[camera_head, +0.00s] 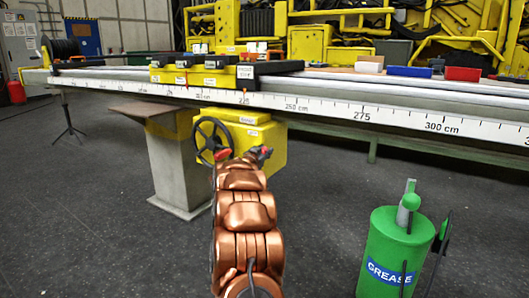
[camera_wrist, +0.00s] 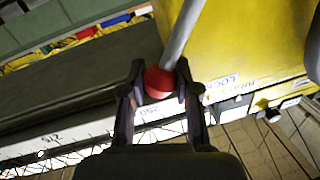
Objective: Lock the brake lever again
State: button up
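The brake lever shows in the wrist view as a grey rod (camera_wrist: 184,32) with a red round knob (camera_wrist: 158,83) at its end. My gripper (camera_wrist: 160,86) has its two black fingers on either side of the knob. The fingers are very close to it, but I cannot tell whether both touch it. A yellow housing (camera_wrist: 240,40) stands beside the lever and bears a "LOCK" label (camera_wrist: 222,88). In the head view, my copper arm reaches to the yellow housing (camera_head: 263,140) under the boom, and its links hide much of the gripper.
A black handwheel (camera_head: 213,140) sits just left of my arm's end. The long boom with its centimetre scale (camera_head: 330,112) runs above. A grey pillar (camera_head: 180,170) stands at left. A green grease canister (camera_head: 385,250) stands at right. The floor between is clear.

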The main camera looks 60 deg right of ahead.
grip_shut()
jog(key=shift+w+r+p, duration=0.1)
jog(key=shift+r+p, duration=0.1)
jog(key=shift+p, duration=0.35)
